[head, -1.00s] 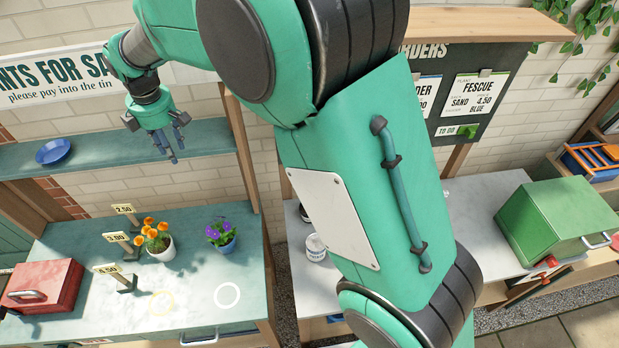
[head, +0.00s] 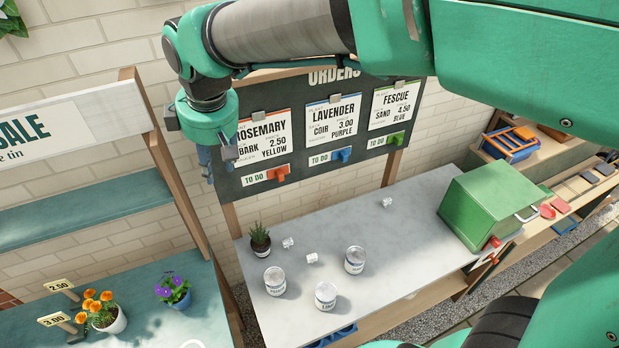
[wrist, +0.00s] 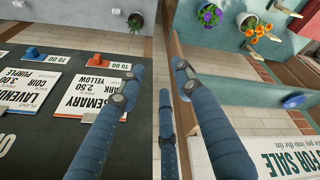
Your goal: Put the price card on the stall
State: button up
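Two small price cards, 2.50 (head: 59,286) and 3.00 (head: 54,319), stand on holders on the teal stall counter (head: 140,332), at the lower left of the head view. The stall sign (head: 50,129) is above, partly cut off. My gripper (head: 218,170) hangs fingers-down in front of the left edge of the orders board (head: 232,186), well above the tables. Its fingers (wrist: 158,72) are apart in the wrist view, with nothing between them. The wrist view shows the stall upside down, with the sign (wrist: 272,145) at lower right.
The board carries rosemary (head: 263,138), lavender (head: 333,120) and fescue (head: 394,104) cards. Orange flowers (head: 101,311) and purple flowers (head: 172,288) stand on the stall. The pale bench holds a small plant (head: 260,240), several labelled tins (head: 326,296) and a green box (head: 495,212).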

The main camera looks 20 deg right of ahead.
jog(key=s+d+f+m+t+h, duration=0.1)
jog(key=s+d+m+t, duration=0.1)
jog(key=s+d+m, duration=0.8)
jog(key=s+d, duration=0.7)
jog(key=s, duration=0.4)
jog(key=shift+d+m+t, duration=0.3)
jog(key=shift+f, duration=0.15)
notch_tip(320, 180, down, 11)
jog(key=b, duration=1.1)
jog(key=shift+f, duration=0.1)
